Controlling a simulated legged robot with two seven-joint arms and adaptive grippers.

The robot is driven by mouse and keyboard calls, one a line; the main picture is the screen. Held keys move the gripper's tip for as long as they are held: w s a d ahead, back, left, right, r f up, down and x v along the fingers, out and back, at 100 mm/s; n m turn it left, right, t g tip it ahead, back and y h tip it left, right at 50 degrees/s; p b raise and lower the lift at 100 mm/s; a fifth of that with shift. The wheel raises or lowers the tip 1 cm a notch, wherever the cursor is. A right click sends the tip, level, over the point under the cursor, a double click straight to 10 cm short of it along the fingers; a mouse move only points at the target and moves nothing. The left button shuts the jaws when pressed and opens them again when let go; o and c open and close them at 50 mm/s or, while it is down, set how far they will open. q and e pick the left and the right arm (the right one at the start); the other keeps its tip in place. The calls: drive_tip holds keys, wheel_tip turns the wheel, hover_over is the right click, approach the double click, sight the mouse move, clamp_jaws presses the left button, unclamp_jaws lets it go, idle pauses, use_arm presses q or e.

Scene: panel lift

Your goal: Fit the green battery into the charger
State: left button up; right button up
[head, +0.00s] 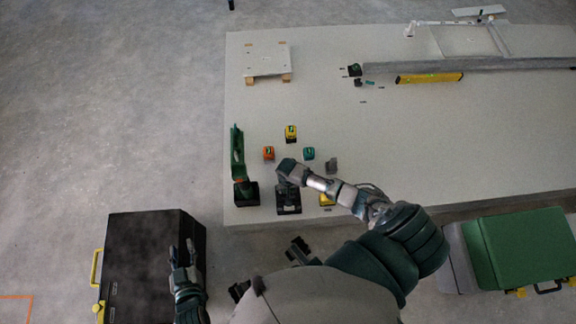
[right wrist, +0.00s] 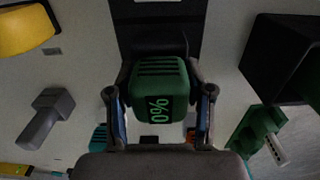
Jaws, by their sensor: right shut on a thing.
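The green battery (right wrist: 158,88), marked 0%, sits between the two fingers of my right gripper (right wrist: 158,112) in the right wrist view. The right gripper is shut on it. The dark charger (head: 289,203) lies near the table's front edge, and my right gripper (head: 288,176) is over its far end. The charger also shows in the right wrist view (right wrist: 155,35), just beyond the battery. Whether battery and charger touch cannot be told.
A green tool (head: 238,160) on a black base stands left of the charger. Orange (head: 268,153), yellow (head: 291,132) and teal (head: 309,153) blocks and a grey piece (head: 331,165) lie behind. A yellow thing (head: 326,199) lies right. A black case (head: 145,265) stands on the floor.

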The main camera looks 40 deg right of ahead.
idle(0.3)
drive_tip(key=o, duration=1.4)
drive_tip(key=shift+c, duration=0.2)
wheel_tip(320, 180, up, 12)
drive_tip(key=shift+f, duration=0.1)
use_arm(q)
drive_tip(key=s+a+f+g+y+p, duration=0.15)
drive_tip(key=s+f+g+p, duration=0.3)
drive_tip(key=f, duration=0.55)
drive_tip(key=s+a+f+g+p, duration=0.25)
drive_tip(key=s+f+p, duration=0.2)
drive_tip(key=f, duration=0.45)
drive_tip(key=s+a+f+g+y+p, duration=0.1)
drive_tip(key=s+a+f+g+p, duration=0.1)
drive_tip(key=s+f, duration=0.6)
drive_tip(key=shift+s+f+g+p, duration=0.15)
drive_tip(key=shift+s+g+p, duration=0.3)
drive_tip(key=shift+s+g, duration=0.6)
use_arm(e)
drive_tip(key=s+a+f+n+t, duration=0.1)
drive_tip(key=s+f+n, duration=0.3)
drive_tip(key=s, duration=0.8)
drive_tip(key=s+a+f+n+t, duration=0.1)
drive_tip(key=s+a+f+n, duration=0.2)
drive_tip(key=s, duration=0.9)
drive_tip(key=shift+s+a+f+n, duration=0.15)
drive_tip(key=shift+s+f+n, duration=0.35)
drive_tip(key=shift+n, duration=0.3)
